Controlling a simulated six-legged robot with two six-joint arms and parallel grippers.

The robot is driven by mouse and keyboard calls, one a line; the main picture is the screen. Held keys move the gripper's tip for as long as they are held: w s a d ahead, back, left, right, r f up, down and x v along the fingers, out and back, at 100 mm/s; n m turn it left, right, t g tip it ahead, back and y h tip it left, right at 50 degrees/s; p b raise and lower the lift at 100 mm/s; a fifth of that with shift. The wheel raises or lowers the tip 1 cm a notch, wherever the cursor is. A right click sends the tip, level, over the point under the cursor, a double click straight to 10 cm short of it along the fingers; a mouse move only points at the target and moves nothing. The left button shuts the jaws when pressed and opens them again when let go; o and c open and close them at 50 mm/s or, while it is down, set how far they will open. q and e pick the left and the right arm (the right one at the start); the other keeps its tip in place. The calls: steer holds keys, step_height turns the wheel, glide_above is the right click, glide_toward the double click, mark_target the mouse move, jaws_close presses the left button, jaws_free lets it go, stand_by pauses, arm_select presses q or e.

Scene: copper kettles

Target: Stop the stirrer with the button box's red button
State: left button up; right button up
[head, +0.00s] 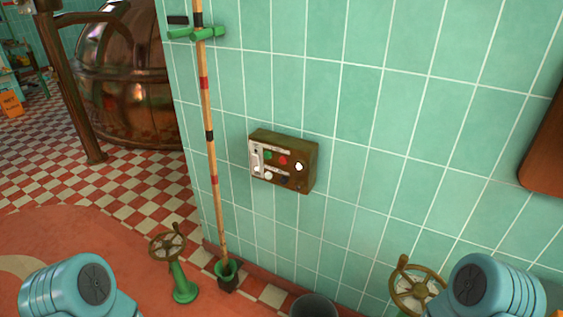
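The button box (310,168) is a brown box fixed to the green tiled wall, near the middle of the head view. Its face carries several buttons. The red button (283,160) sits in the upper row, between a green button (268,155) and a white one (299,167). The lower row has a white and darker buttons. A pale strip runs down the left of the face. The stirrer itself cannot be made out. Parts of my two arms show at the bottom left and bottom right corners, well below the box. Neither gripper is in view.
A striped pole (209,130) stands left of the box in a green holder (227,271). Handwheels stand at lower left (167,243) and lower right (417,287). A dark round bin (313,307) is at the bottom. A copper kettle (125,85) is behind, left. The wall around the box is clear.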

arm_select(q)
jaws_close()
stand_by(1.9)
